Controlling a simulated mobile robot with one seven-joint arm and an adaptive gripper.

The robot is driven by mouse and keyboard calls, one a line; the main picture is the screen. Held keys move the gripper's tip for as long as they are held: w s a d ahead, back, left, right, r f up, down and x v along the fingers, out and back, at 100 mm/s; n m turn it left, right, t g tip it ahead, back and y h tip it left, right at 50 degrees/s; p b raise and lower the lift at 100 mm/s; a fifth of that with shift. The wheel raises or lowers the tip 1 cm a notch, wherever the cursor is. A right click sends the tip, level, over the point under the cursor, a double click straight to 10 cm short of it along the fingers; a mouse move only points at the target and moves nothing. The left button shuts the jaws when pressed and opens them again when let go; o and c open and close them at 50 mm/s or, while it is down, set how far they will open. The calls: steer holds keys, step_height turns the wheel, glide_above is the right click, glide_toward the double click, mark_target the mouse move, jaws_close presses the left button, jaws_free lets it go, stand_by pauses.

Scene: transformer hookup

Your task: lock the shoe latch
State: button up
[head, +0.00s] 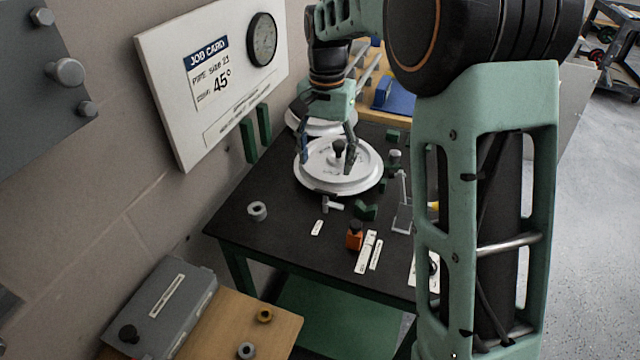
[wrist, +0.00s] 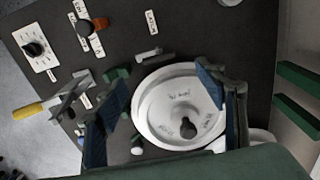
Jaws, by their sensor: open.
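A round white disc (head: 338,180) with markings lies on the dark bench top; it also shows in the wrist view (wrist: 160,105). A black knob (wrist: 187,128) stands on it. My gripper (head: 327,158) is open above the disc, its two fingers apart with nothing between them. In the wrist view the blue-padded fingers of my gripper (wrist: 160,82) frame the disc. A small pale T-shaped piece (head: 333,205) lies at the disc's near edge, by a green block (head: 366,211). I cannot tell for sure which part is the shoe latch.
An orange piece with a black top (head: 354,236) stands among white labels. A yellow-handled tool (wrist: 35,110) lies beside them. A grey ring (head: 257,211) sits at the bench's left. The bench's front left is mostly clear.

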mark_target(326, 192)
step_height(326, 192, down, 10)
steer(key=shift+s+d+f, duration=0.1)
steer(key=shift+f, duration=0.1)
stand_by(0.3)
steer(key=c, duration=1.1)
